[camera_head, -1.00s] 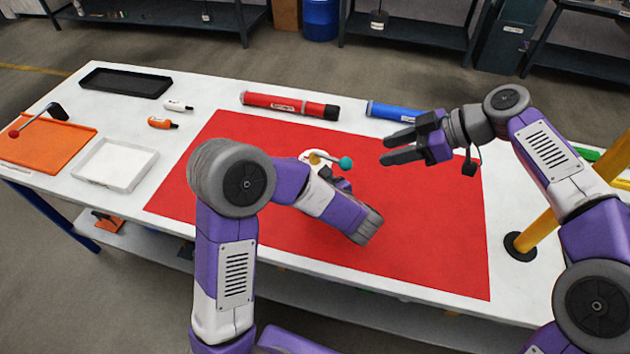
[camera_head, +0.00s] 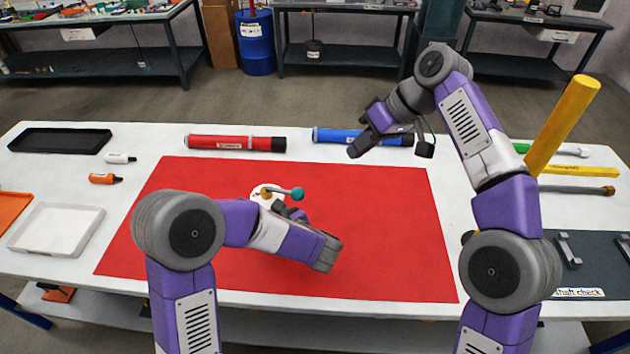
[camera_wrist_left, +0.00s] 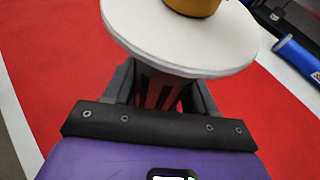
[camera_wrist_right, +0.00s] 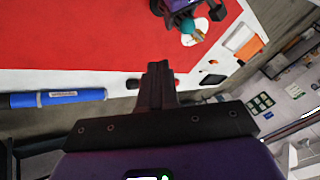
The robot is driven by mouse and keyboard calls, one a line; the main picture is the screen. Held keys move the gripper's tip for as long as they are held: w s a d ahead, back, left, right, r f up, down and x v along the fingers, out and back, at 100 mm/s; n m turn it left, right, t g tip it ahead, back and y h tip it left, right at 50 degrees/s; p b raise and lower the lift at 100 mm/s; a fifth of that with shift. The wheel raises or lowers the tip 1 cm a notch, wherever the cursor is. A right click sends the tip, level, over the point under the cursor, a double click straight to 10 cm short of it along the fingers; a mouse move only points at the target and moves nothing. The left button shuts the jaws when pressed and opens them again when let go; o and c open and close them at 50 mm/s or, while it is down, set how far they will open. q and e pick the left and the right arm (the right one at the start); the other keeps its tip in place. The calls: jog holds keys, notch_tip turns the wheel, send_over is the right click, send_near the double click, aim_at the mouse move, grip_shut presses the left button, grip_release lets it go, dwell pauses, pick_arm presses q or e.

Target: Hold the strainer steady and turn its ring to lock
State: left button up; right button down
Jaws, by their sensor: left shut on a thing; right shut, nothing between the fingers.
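The strainer shows a round white top (camera_head: 262,197) with a brass piece and a teal-knobbed handle (camera_head: 296,194) pointing right, over the red mat. In the left wrist view its white disc (camera_wrist_left: 185,38) sits above a narrower striped body (camera_wrist_left: 158,90). My left gripper (camera_wrist_left: 160,100) is shut on that body, below the disc. In the head view its fingers are mostly hidden. My right gripper (camera_head: 357,148) is shut and empty, raised behind and to the right of the strainer. In the right wrist view its fingers (camera_wrist_right: 158,75) are together, well apart from the teal knob (camera_wrist_right: 187,25).
A red tube (camera_head: 228,143) and a blue tube (camera_head: 335,136) lie behind the red mat (camera_head: 400,240). A black tray (camera_head: 60,140), white tray (camera_head: 50,230) and small bottles are at left. A yellow post (camera_head: 563,125) stands at right. The mat's right half is clear.

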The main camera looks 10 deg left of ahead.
jog(key=shift+f, duration=0.1)
dwell(0.3)
jog(key=s+a+f, duration=0.2)
jog(key=a+f, duration=0.6)
jog(key=f, duration=0.1)
jog(key=shift+s+a, duration=0.3)
jog(key=shift+s+r, duration=0.1)
jog(key=shift+s, duration=0.05)
jog(key=shift+s+m+t, duration=0.25)
jog(key=shift+m+t, duration=0.05)
jog(key=shift+m, duration=0.1)
